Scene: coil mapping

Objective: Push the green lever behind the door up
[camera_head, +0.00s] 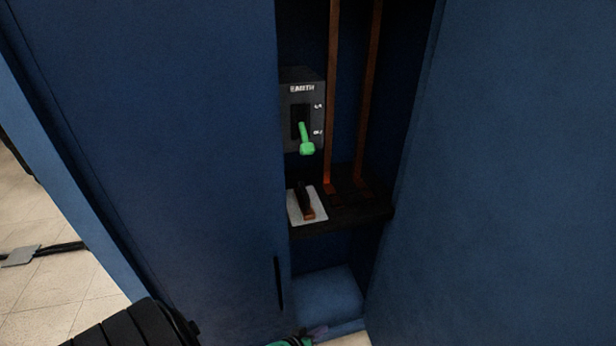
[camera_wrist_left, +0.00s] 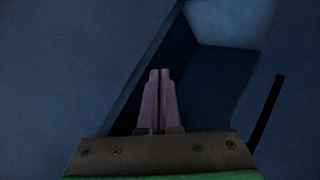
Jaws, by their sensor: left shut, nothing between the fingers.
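The green lever (camera_head: 306,139) points down on a dark box (camera_head: 290,97) marked EARTH, inside the open blue cabinet. Its handle hangs below the slot in the box. A blue door panel (camera_head: 160,130) stands to the left of the opening, with a dark handle strip (camera_head: 278,283) at its edge. My left gripper (camera_head: 319,332) is at the bottom of the head view, low in front of the opening and well below the lever. In the left wrist view its purple fingers (camera_wrist_left: 160,72) are together and empty, against the dark gap. The lever is not seen there. My right gripper is not in view.
A large blue panel (camera_head: 510,170) bounds the opening on the right. Inside are copper bars (camera_head: 333,90), a dark shelf (camera_head: 345,216) and a white plate (camera_head: 293,207) with a dark piece on it. Tiled floor (camera_head: 60,310) shows at left.

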